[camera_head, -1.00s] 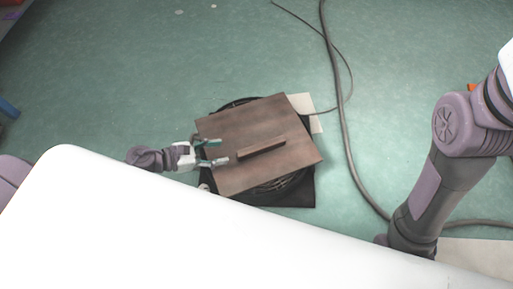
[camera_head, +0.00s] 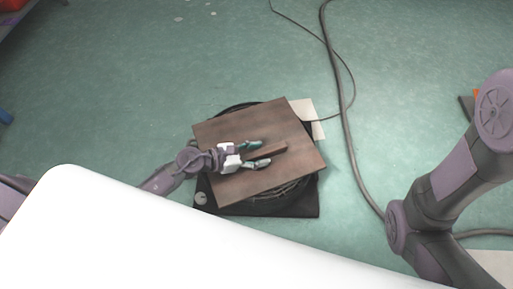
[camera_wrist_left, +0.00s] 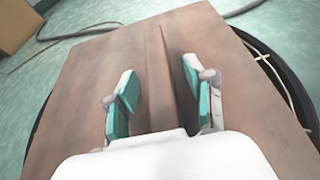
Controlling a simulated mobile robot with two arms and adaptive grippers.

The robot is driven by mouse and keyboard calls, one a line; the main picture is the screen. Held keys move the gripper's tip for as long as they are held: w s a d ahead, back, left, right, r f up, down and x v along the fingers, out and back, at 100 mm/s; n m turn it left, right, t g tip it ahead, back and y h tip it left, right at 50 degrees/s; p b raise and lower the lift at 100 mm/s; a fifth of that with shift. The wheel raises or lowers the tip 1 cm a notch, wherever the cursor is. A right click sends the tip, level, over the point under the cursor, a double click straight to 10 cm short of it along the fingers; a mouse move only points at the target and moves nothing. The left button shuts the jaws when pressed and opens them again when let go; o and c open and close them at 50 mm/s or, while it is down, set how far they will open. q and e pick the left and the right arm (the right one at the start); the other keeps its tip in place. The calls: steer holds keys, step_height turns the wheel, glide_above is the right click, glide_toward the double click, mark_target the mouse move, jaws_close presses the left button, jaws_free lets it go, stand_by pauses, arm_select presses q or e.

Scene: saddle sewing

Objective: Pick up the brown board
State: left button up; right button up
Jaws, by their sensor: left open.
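The brown board (camera_head: 225,128) is a flat square with a raised bar handle (camera_head: 268,155) across its middle. It lies on a round dark thing on the floor. My left gripper (camera_head: 262,153) is open over the board, with one finger on each side of the handle's near end. The left wrist view shows the board (camera_wrist_left: 95,75) and the handle (camera_wrist_left: 160,70) running between the open fingers (camera_wrist_left: 155,95). I cannot tell whether the fingers touch the handle. My right arm shows at the right, but its gripper is out of view.
A black square base (camera_head: 305,205) sits under the board, with a pale sheet (camera_head: 304,108) beside it. A grey cable (camera_head: 343,120) runs along the floor to the right. The green floor (camera_head: 130,80) is mostly clear. A white surface of mine covers the lower picture.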

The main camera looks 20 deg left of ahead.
arm_select(q)
steer(key=shift+w+d, duration=0.1)
jaws_close()
stand_by(0.3)
